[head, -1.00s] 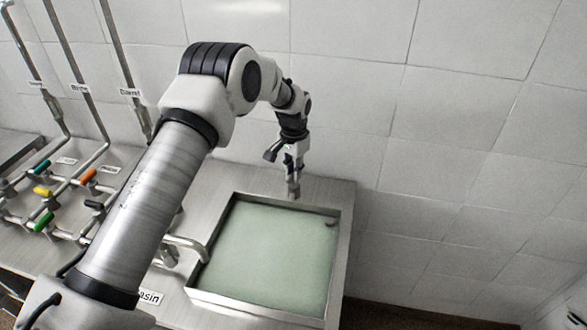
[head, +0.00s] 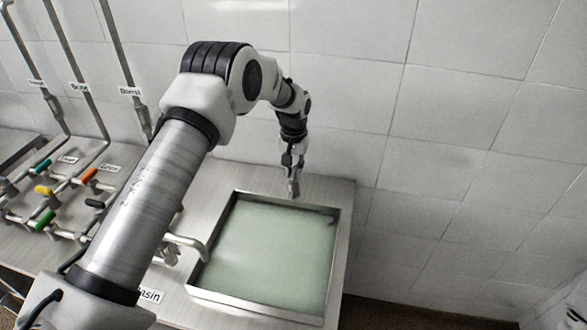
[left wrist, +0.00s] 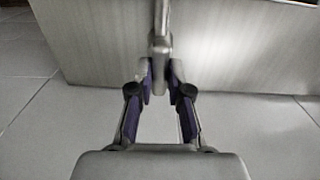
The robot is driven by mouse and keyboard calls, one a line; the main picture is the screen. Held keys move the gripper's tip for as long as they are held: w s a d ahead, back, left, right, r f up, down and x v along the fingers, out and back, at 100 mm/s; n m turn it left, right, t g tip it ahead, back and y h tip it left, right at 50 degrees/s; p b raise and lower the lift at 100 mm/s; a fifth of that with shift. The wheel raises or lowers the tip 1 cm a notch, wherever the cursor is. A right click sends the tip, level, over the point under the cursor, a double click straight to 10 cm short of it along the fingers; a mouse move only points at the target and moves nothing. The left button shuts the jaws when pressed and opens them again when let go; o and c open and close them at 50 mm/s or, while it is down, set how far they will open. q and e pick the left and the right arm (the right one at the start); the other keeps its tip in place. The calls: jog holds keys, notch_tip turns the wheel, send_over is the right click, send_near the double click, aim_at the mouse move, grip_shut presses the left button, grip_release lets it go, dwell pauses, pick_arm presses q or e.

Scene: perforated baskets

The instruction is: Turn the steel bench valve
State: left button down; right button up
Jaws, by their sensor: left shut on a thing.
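My left gripper (head: 293,185) reaches down at the far rim of the basin, by the tiled wall. In the left wrist view my left gripper (left wrist: 160,82) has its two dark-padded fingers closed on the lower end of a steel lever (left wrist: 161,48). This looks like the handle of the steel bench valve. The lever runs up out of the top of that view, and the valve's body is not clear in either view. In the head view the gripper hides most of the lever. My right gripper is not in view.
A steel basin (head: 341,237) of pale green liquid is set in the steel bench (head: 235,180). A spout (head: 187,242) bends over its left rim. Pipes with coloured handles, such as the yellow one (head: 43,190), stand at the left.

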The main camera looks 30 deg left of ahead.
aim_at(294, 171)
pick_arm(q)
jog(key=shift+s+f, duration=0.15)
jog(key=shift+f, duration=0.05)
jog(key=c, duration=1.1)
grip_release()
jog(key=shift+w+r, duration=0.1)
jog(key=shift+w, duration=0.1)
notch_tip(294, 171, up, 12)
